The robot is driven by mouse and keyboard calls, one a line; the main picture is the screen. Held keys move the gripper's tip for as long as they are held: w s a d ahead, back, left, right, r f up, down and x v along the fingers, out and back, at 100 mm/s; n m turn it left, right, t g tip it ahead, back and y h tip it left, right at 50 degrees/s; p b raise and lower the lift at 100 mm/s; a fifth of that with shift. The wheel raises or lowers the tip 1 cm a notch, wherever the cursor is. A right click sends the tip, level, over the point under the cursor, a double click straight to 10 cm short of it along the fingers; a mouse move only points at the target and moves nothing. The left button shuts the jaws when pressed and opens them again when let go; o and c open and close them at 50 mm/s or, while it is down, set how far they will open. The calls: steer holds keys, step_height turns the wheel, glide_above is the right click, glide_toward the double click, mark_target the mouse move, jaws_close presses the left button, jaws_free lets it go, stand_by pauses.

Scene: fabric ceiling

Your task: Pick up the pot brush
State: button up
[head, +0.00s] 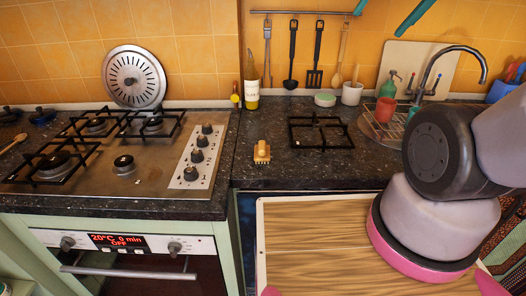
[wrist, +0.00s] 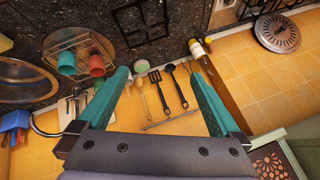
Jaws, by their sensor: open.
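The pot brush (head: 262,152), a small wooden brush with a short knob, sits on the dark counter just right of the stove in the head view. I cannot make it out in the wrist view. My gripper (wrist: 157,76) has two teal fingers spread apart with nothing between them. The finger ends also show at the top edge of the head view (head: 390,10), high in front of the tiled wall, well above and to the right of the brush and apart from it.
A black trivet (head: 320,132) lies right of the brush, and a bottle (head: 251,82) stands behind it. Utensils (head: 292,55) hang from a rail. The gas stove (head: 120,165) is left; a dish rack with cups (head: 385,109) is right. Counter around the brush is clear.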

steer(key=w+a+f+n+g, duration=0.2)
steer(key=w+a+f+n, duration=0.2)
steer(key=w+n, duration=0.2)
steer(key=n+g+h, duration=0.2)
steer(key=n+g, duration=0.3)
steer(key=n, duration=1.1)
glide_above(262, 145)
steer(key=f, duration=2.7)
steer(key=shift+w+a, duration=0.15)
steer(key=shift+w, duration=0.05)
steer(key=shift+f, duration=2.95)
steer(key=c, duration=1.4)
step_height(262, 145, up, 10)
steer(key=shift+r, duration=0.1)
